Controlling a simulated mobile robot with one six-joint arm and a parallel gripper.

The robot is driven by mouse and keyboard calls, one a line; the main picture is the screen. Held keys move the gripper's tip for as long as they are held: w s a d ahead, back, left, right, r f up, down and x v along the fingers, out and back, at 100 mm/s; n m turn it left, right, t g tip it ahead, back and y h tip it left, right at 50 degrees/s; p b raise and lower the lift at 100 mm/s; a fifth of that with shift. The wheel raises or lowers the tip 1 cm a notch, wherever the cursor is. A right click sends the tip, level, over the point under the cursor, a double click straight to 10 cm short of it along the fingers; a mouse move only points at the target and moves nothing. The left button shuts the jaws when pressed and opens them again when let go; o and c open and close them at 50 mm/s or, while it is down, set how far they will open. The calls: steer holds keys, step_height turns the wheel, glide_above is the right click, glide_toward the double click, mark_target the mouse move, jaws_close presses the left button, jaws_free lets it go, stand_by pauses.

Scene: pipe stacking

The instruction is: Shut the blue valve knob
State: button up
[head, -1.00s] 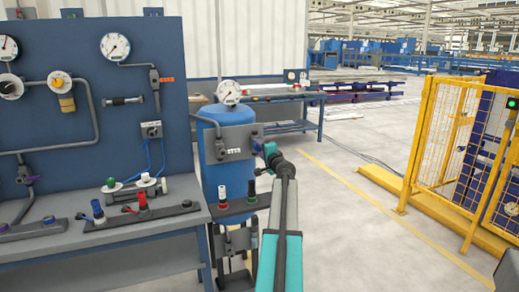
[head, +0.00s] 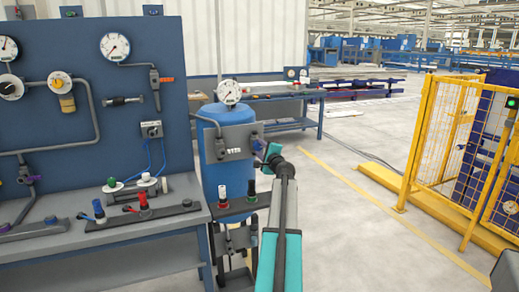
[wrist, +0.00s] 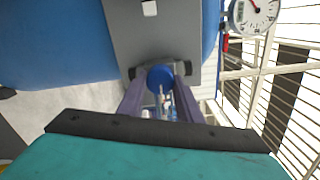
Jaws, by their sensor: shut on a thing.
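The blue valve knob (wrist: 161,78) is round and sits at the edge of a grey plate in the wrist view. My gripper (wrist: 161,72) has its two purple fingers on either side of the knob, closed on it. In the head view my gripper (head: 264,158) is at the right side of the grey panel (head: 231,141) on the blue tank (head: 211,170). My own arm hides most of the fingers there, and I cannot clearly make out the knob in that view.
A pressure gauge (head: 229,92) stands above the tank and also shows in the wrist view (wrist: 254,12). A workbench (head: 130,225) with pipes and valves is at left. A yellow fence (head: 420,150) stands at right. Open floor lies between.

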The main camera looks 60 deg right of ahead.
steer(key=shift+r, duration=0.1)
steer(key=o, duration=1)
steer(key=shift+o, duration=0.2)
steer(key=shift+s, duration=0.1)
steer(key=b+v, duration=0.1)
steer(key=v, duration=1.2)
steer(key=shift+s+a, duration=0.2)
steer(key=shift+s, duration=0.05)
